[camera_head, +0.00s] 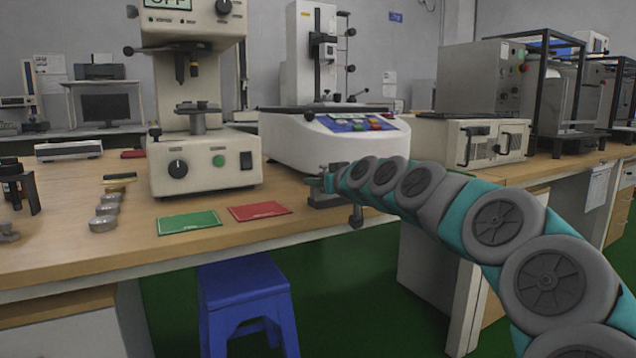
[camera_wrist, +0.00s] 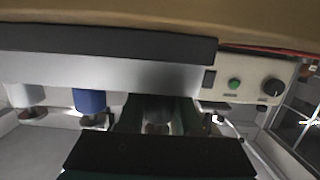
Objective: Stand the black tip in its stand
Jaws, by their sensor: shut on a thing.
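My gripper (camera_head: 326,183) is at the end of my teal and grey arm, low over the front part of the bench. It is beside or over a small grey metal fixture (camera_head: 323,199) near the bench edge; I cannot tell whether they touch. I cannot identify the black tip with certainty. A small black legged holder (camera_head: 18,188) at the far left may be its stand.
A beige tester (camera_head: 205,165) stands behind green (camera_head: 188,222) and red (camera_head: 259,211) cards. Metal discs (camera_head: 103,224) and a small dark block (camera_head: 119,178) lie left of it. A white machine (camera_head: 335,140) is behind my gripper. A blue stool (camera_head: 243,285) stands below the bench.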

